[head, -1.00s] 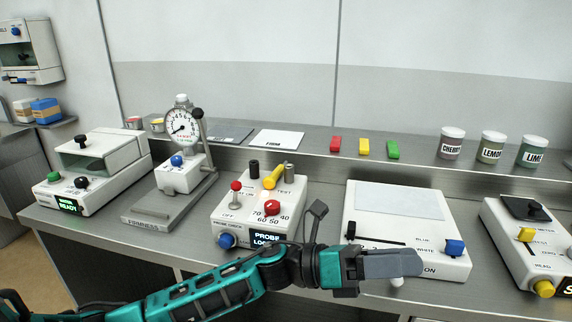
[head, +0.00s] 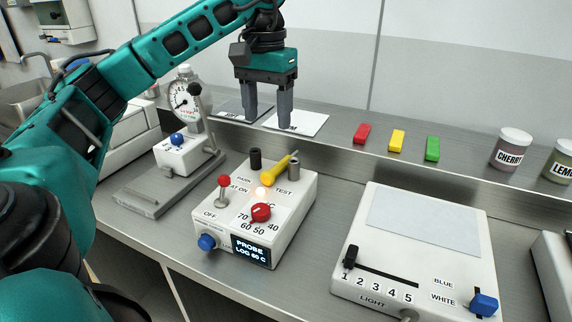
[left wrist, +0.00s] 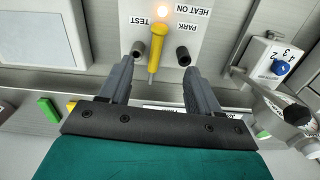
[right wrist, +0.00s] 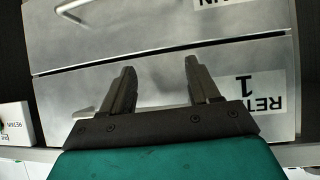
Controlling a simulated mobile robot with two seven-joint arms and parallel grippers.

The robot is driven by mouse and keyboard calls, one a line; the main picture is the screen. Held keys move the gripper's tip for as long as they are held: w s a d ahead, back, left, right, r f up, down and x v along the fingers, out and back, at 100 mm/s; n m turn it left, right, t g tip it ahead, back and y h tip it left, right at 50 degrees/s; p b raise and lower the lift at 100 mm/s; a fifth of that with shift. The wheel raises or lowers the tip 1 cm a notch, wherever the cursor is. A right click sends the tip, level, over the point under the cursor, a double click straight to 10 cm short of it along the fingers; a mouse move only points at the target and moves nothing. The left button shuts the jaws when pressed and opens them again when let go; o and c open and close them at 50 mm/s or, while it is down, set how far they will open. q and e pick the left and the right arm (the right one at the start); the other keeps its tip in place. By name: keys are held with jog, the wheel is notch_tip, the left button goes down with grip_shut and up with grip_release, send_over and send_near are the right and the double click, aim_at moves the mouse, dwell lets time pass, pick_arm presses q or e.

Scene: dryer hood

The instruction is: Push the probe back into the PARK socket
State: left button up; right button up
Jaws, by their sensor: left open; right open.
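The yellow probe (head: 275,172) lies slanted on top of the white heater box (head: 225,238), between two sockets, its thin end toward the TEST side. The black PARK socket (head: 255,159) stands left of it, the grey TEST socket (head: 294,170) right. In the left wrist view the probe (left wrist: 156,50) shows between the TEST socket (left wrist: 137,50) and PARK socket (left wrist: 183,55). My left gripper (head: 268,122) is open and empty, pointing down above and behind the probe. My right gripper (right wrist: 160,68) is open and empty, before drawers.
A red-knobbed lever (head: 223,189), red dial (head: 261,212) and glowing lamp (head: 261,192) share the box top. The display (head: 250,251) reads PROBE LOG 60 C. The firmness gauge (head: 183,152) stands left, a light box (head: 410,240) right. Coloured blocks (head: 397,141) lie on the back ledge.

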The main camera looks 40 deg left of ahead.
pick_arm(q)
jog(key=b, duration=0.2)
send_over(269, 171)
jog(key=f, duration=0.6)
jog(key=shift+w+a, duration=0.3)
jog(key=shift+a, duration=0.1)
jog(key=f, duration=0.5)
jog(key=shift+s+d+f, duration=0.2)
jog(key=shift+s+d, duration=0.1)
jog(key=shift+s, duration=0.05)
jog(key=shift+f, duration=0.55)
grip_shut()
pick_arm(e)
notch_tip(269, 171, down, 3)
jog(key=shift+s+r, duration=0.15)
jog(key=shift+r, duration=0.05)
